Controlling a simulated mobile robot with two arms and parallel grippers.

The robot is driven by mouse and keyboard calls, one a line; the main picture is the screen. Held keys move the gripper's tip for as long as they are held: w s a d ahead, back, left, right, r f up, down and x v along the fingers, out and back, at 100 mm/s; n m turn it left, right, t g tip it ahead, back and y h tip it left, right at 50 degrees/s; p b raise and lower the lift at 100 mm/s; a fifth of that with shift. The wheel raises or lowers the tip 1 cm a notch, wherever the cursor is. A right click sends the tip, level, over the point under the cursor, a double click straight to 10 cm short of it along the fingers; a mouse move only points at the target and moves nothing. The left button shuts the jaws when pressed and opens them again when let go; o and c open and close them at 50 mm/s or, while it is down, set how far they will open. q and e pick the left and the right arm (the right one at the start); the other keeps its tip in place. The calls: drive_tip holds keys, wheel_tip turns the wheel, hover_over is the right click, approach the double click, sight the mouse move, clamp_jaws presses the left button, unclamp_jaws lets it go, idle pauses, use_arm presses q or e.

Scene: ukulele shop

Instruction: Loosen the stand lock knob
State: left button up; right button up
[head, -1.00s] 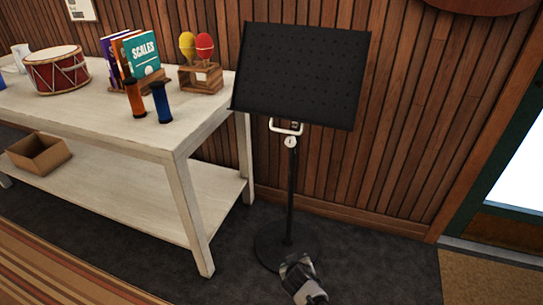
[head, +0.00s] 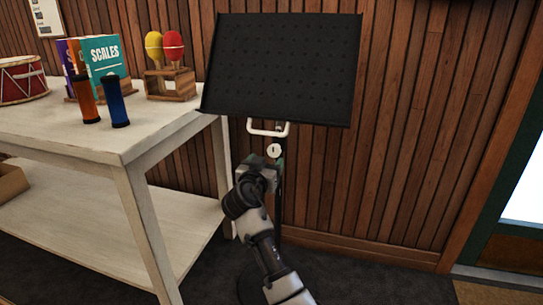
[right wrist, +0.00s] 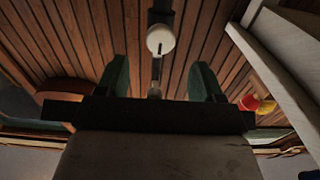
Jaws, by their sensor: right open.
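The black music stand (head: 283,70) stands in front of the wood wall. A white bent handle (head: 268,128) sits under its desk, with the round white lock knob (head: 273,150) just below. My right gripper (head: 264,165) is raised just below the knob and hides part of the pole. In the right wrist view, its two green fingers (right wrist: 160,68) are spread apart with nothing held. The white knob (right wrist: 160,40) shows beyond the fingertips, midway between them. I see no contact with it. My left gripper is not in view.
A whitewashed table (head: 110,135) stands close on the left, with shakers, books and a drum (head: 22,78) on top. An orange tube (head: 86,99) and a blue tube (head: 115,102) stand near its edge. The floor right of the stand is clear.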

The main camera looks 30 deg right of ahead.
sight(273, 152)
drive_tip(key=b+x, duration=0.1)
drive_tip(key=x, duration=0.5)
drive_tip(key=shift+w+d+f, duration=0.1)
drive_tip(key=shift+f, duration=0.05)
drive_tip(key=shift+b+x, duration=0.35)
drive_tip(key=shift+x, duration=0.45)
drive_tip(key=shift+c, duration=0.4)
drive_tip(key=c, duration=0.8)
drive_tip(key=shift+c, duration=0.2)
